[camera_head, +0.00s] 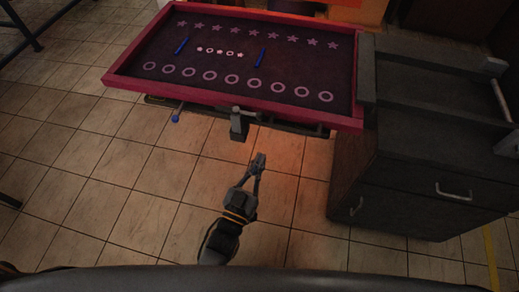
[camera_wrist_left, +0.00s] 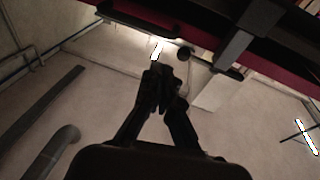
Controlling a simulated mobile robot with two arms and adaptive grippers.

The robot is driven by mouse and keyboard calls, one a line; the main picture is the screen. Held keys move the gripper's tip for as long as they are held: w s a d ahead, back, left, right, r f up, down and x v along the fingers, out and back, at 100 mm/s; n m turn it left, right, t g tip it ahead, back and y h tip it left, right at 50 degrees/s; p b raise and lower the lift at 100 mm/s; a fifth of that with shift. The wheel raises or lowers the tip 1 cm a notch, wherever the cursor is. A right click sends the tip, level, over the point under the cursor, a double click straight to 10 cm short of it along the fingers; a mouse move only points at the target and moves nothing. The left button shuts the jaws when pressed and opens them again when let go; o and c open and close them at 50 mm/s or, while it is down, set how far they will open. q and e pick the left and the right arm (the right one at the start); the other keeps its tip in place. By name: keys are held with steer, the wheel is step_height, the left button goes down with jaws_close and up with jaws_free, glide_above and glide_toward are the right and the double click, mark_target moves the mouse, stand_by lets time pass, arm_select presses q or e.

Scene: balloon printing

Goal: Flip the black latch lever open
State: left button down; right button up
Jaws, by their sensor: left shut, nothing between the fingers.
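A dark grey-black lever-like block (camera_head: 239,124) hangs at the front edge of the red-framed board (camera_head: 130,88), near its middle. It looks like the latch lever. In the left wrist view a dark bar (camera_wrist_left: 234,50) slants under the red frame and appears to be the same part. My left gripper (camera_head: 258,162) is just below and right of the block, apart from it. Its fingers are shut and empty. In the wrist view the fingertips (camera_wrist_left: 163,78) are below and left of the bar, not touching it. My right gripper is not in view.
A dark rail (camera_head: 290,127) runs under the board's front edge. A small blue ball-ended knob (camera_head: 175,118) hangs to the left. A dark drawer cabinet (camera_head: 430,185) stands close on the right. Tiled floor lies open below and to the left.

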arm_select(q)
steer(key=shift+s+f, duration=0.15)
steer(key=shift+s, duration=0.9)
steer(key=shift+s+f, duration=0.1)
steer(key=shift+s, duration=0.95)
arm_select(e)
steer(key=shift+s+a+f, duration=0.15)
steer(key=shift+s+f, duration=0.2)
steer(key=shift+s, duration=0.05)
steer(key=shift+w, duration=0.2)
